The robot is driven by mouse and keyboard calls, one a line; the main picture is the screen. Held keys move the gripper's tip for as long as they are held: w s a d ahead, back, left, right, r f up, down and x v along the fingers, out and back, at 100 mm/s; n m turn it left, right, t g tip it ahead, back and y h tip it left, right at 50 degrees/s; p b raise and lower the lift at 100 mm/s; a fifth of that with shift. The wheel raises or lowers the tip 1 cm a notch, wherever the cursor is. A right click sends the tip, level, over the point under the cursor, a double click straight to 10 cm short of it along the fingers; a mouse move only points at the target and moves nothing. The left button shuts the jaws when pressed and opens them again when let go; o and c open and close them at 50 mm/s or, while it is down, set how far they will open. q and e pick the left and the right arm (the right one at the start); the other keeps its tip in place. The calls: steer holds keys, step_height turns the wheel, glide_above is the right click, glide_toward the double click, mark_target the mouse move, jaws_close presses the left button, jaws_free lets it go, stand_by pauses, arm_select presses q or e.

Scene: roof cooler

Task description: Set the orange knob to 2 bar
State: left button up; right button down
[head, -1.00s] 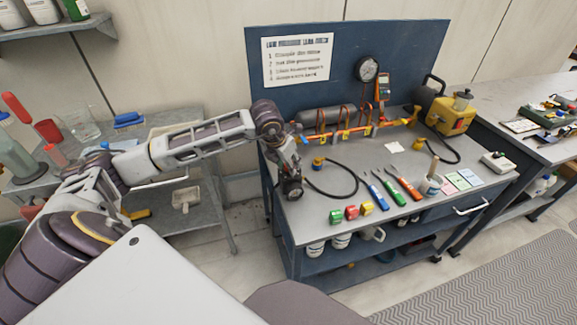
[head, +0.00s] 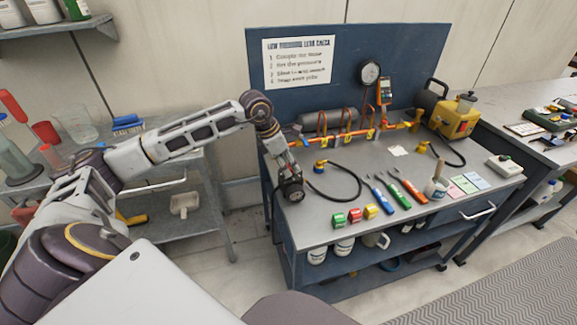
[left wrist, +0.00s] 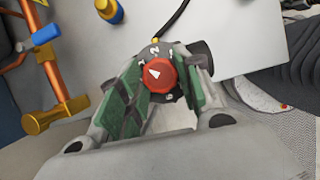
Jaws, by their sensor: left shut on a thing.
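The orange-red knob (left wrist: 160,75) sits in the middle of the left wrist view, on a dark dial with white marks around it. A white pointer on the knob points up and to the left in that view. Which number it meets is hard to read. My left gripper (left wrist: 161,88) has its green-padded fingers on both sides of the knob and is shut on it. In the head view the left gripper (head: 291,184) is at the bench's left front corner, over the dark round regulator (head: 292,193). My right gripper is not in view.
The bench (head: 330,215) carries a black hose (head: 345,195), screwdrivers (head: 385,195), coloured blocks (head: 354,215) and an orange pipe manifold (head: 350,136). A gauge (head: 370,72) and instruction sheet (head: 298,62) hang behind. A yellow pump (head: 455,115) stands at the back right.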

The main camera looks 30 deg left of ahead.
arm_select(q)
steer(key=m+g+h, duration=0.1)
steer(key=m, duration=0.2)
steer(key=shift+w+a, duration=0.1)
steer(key=shift+w, duration=0.05)
steer(key=m+g, duration=0.1)
steer(key=m, duration=0.2)
steer(key=shift+w+b, duration=0.1)
steer(key=shift+b, duration=0.2)
steer(key=shift+m, duration=0.6)
steer(key=shift+m+g+h, duration=0.3)
steer(key=shift+m+g, duration=0.1)
steer(key=o, duration=1)
steer(key=shift+a+r, duration=0.1)
steer(key=v, duration=1.1)
steer(key=shift+a+r, duration=0.1)
steer(key=shift+r, duration=0.3)
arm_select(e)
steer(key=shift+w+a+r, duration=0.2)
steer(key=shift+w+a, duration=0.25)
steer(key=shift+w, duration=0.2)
